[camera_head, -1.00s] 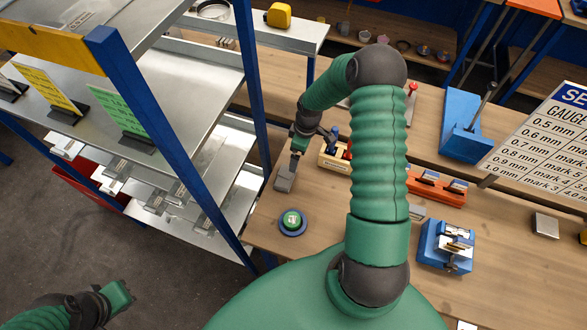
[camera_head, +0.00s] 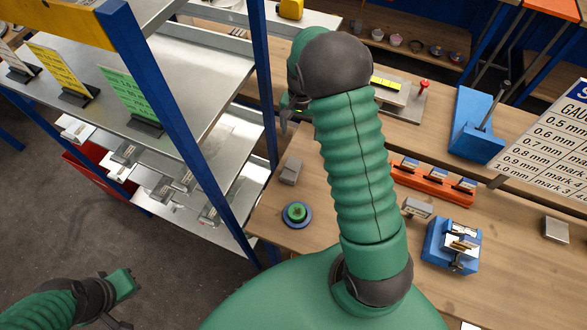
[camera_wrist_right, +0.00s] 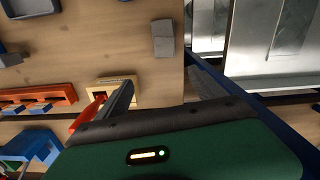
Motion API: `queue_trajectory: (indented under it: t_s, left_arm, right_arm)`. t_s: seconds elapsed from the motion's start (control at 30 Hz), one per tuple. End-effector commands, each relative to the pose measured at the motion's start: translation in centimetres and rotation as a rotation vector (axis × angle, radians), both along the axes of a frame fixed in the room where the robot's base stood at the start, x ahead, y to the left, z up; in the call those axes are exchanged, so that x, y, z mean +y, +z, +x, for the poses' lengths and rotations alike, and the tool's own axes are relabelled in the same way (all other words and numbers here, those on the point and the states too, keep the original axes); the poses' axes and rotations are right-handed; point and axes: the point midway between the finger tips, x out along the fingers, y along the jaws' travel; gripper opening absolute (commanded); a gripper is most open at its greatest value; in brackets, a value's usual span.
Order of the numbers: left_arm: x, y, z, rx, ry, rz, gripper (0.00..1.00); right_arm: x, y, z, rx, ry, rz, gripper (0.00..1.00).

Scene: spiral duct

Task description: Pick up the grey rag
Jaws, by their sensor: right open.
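The grey rag (camera_head: 291,170) appears as a small folded grey piece on the wooden bench near its left edge, behind the green button. It also shows in the right wrist view (camera_wrist_right: 163,38), lying flat near the bench edge. My right gripper (camera_head: 291,116) is partly hidden behind its own arm in the head view, beyond the rag and apart from it. In the right wrist view its two fingers (camera_wrist_right: 163,92) are spread, with nothing between them. My left gripper (camera_head: 124,298) is low at the left, over the floor; its jaw gap is unclear.
A green button on a blue base (camera_head: 297,214) sits in front of the rag. A blue-posted metal rack (camera_head: 185,140) stands close on the left. An orange holder (camera_head: 433,186) and a blue fixture (camera_head: 452,245) are to the right. A wooden box (camera_wrist_right: 118,84) lies near the right fingers.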

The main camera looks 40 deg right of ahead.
Motion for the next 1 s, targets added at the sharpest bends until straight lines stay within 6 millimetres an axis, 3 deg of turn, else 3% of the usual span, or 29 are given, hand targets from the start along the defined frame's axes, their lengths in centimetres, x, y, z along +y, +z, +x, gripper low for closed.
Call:
queue_trajectory:
  t_s: [0.17,0.5,0.77,1.0]
  left_arm:
    - [0.0,0.6,0.0,0.000,0.001,0.000,0.00]
    - [0.0,2.7,0.0,0.000,0.000,0.000,0.00]
    - [0.0,4.1,0.0,0.000,0.000,0.000,0.00]
    - [0.0,5.8,0.0,0.000,0.001,0.000,0.00]
  right_arm:
    - [0.2,-1.2,0.2,0.003,-0.082,-0.003,0.79]
    - [-0.1,-9.8,0.2,0.002,-0.078,0.000,0.79]
    - [0.2,-12.4,0.6,0.000,-0.075,-0.002,0.79]
    - [0.4,-16.1,1.1,0.001,-0.075,-0.004,0.79]
